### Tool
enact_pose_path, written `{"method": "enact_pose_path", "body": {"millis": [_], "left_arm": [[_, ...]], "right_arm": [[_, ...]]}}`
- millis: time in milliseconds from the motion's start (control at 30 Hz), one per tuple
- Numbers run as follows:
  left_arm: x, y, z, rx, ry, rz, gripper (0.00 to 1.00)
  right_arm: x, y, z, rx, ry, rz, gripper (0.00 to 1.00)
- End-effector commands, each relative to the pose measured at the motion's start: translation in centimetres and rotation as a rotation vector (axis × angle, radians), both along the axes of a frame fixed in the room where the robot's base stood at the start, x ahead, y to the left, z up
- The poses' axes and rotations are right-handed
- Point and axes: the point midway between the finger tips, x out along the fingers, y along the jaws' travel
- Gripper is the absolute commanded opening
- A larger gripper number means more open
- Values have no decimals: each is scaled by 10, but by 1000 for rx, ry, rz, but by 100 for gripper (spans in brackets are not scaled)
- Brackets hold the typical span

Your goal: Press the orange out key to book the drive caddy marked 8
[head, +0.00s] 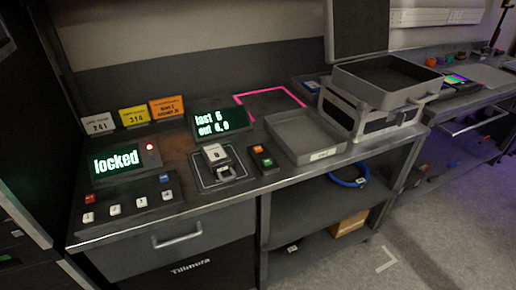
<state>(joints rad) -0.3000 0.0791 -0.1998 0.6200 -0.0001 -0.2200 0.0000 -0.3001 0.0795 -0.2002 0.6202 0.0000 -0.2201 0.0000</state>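A small dark key box (263,159) stands on the bench, left of the grey tray. It carries a green key and an orange-red key (267,162); the keys are small in the picture. A drive caddy (215,154) with a pale front label stands upright on a white-outlined pad (205,182), left of the key box. Its mark is too small to read surely. A display (212,122) behind it shows green text reading about "last 6" and "out 6.0". Neither of my grippers is in view.
A panel reading "locked" (117,163) with several keys stands at the left. Three label cards are behind it. An empty grey tray (307,137) and an open case (386,84) stand to the right. A pink outline (271,91) marks the bench back. A shelf below holds a blue cable coil (347,181).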

Motion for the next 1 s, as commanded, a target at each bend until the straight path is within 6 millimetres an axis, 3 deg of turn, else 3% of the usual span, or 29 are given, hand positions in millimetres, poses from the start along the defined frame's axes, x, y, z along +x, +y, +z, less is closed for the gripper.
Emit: {"method": "enact_pose_path", "body": {"millis": [33,233,1000], "left_arm": [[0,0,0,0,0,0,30],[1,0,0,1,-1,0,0],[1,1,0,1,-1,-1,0]], "right_arm": [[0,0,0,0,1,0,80],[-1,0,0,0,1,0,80],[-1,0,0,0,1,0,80]]}}
